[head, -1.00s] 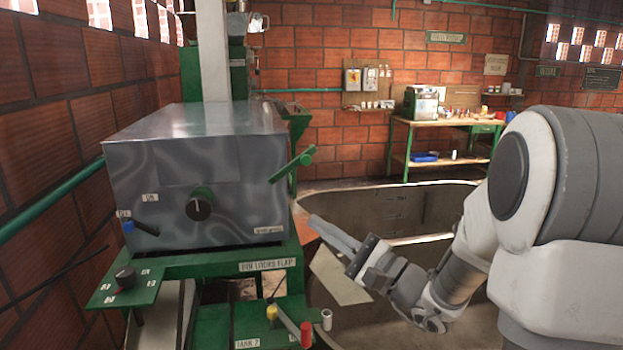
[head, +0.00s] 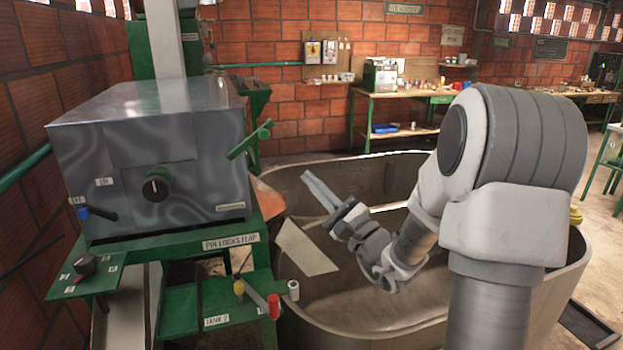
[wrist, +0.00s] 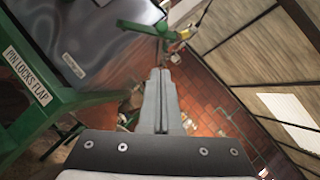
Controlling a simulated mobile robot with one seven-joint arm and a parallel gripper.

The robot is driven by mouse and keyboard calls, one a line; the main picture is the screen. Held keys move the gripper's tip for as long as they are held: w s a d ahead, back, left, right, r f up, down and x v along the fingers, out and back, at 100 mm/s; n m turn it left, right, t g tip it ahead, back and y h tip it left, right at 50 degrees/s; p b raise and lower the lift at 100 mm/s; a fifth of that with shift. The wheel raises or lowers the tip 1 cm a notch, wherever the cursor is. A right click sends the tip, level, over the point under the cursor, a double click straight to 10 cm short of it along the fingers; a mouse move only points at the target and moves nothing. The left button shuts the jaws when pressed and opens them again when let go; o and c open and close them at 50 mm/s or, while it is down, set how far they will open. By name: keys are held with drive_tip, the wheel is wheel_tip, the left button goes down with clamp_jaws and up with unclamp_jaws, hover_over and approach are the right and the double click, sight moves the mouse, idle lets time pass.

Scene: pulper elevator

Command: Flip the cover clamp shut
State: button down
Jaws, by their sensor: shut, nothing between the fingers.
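The likely cover clamp is a green lever (head: 250,140) on the right side of the grey metal housing (head: 150,150). It slants up to the right, with a short crosspiece near its upper end. In the wrist view, a green bar with a knob (wrist: 150,27) that looks like this lever lies beyond the fingertips. My gripper (head: 307,177) is shut and empty, to the right of the lever and lower in the head view, apart from it. In the wrist view its fingers (wrist: 161,75) are together and point toward the bar.
A large grey tank (head: 340,168) lies below and behind my arm. A green bracket labelled "PIN LOCKS FLAP" (head: 231,241) sits under the housing, with a red-ended lever (head: 273,305) below. A workbench (head: 420,95) stands at the back. Space between gripper and lever looks clear.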

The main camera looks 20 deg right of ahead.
sight(251, 141)
drive_tip(key=w+a+r+p, duration=0.2)
drive_tip(key=w+a+r, duration=0.3)
drive_tip(key=w, duration=0.1)
drive_tip(key=shift+w+a+r, duration=0.2)
drive_tip(key=shift+w+r, duration=0.05)
drive_tip(key=shift+r, duration=0.05)
drive_tip(key=shift+d+r+n, duration=0.15)
drive_tip(key=shift+n, duration=0.15)
drive_tip(key=shift+r, duration=0.1)
